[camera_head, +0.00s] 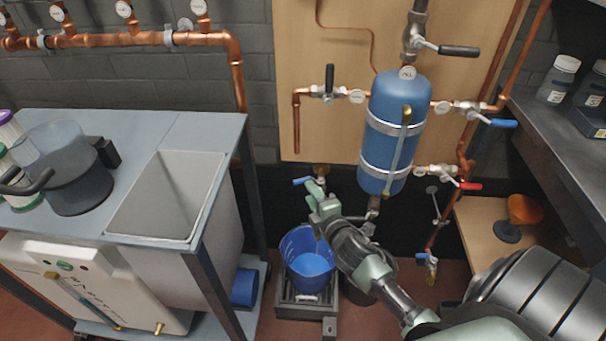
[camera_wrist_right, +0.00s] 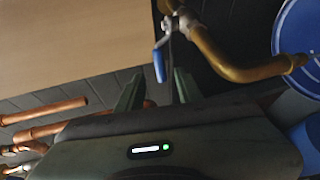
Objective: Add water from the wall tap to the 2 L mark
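The wall tap (camera_head: 320,170) is brass with a blue lever (camera_head: 302,181), low on the wall below the wooden panel. In the right wrist view its brass spout (camera_wrist_right: 235,70) curves right and its blue lever (camera_wrist_right: 159,64) hangs down. A blue bucket (camera_head: 291,246) stands below the tap; its inside shows a lighter blue surface. I cannot read any 2 L mark or tell whether water is running. My right gripper (camera_head: 316,196) is at the tap; in the wrist view its fingers (camera_wrist_right: 157,88) are apart, near the lever's tip, with nothing gripped. My left gripper is not in view.
The bucket stands on a low dark stand (camera_head: 303,299). A blue tank (camera_head: 397,95) with valves hangs on the panel above. A bench with a sink (camera_head: 165,200) is at left. A dark counter (camera_head: 560,140) and a wooden shelf (camera_head: 480,245) are at right.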

